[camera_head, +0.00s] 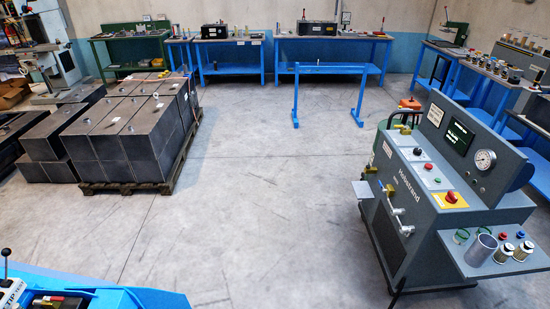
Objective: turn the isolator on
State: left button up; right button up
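A grey machine marked Hokstrand (405,218) stands at the right. A red rotary knob on a yellow plate (451,198), which looks like the isolator, sits at the lower right of its sloping top panel. The knob is too small to tell its position. A small dark display with green text (459,138) and a round white gauge (485,159) are on the upright panel behind. Neither of my grippers shows in the head view.
Clear concrete floor (260,210) lies left of the machine. A side shelf (500,262) holds several small cans and jars. Dark blocks on a pallet (110,186) stand at the left. A blue bench (150,297) fills the lower left corner. Workbenches line the back wall.

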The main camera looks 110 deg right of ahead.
aim_at(451, 198)
jog(key=z, duration=4.95)
jog(key=i, duration=0.05)
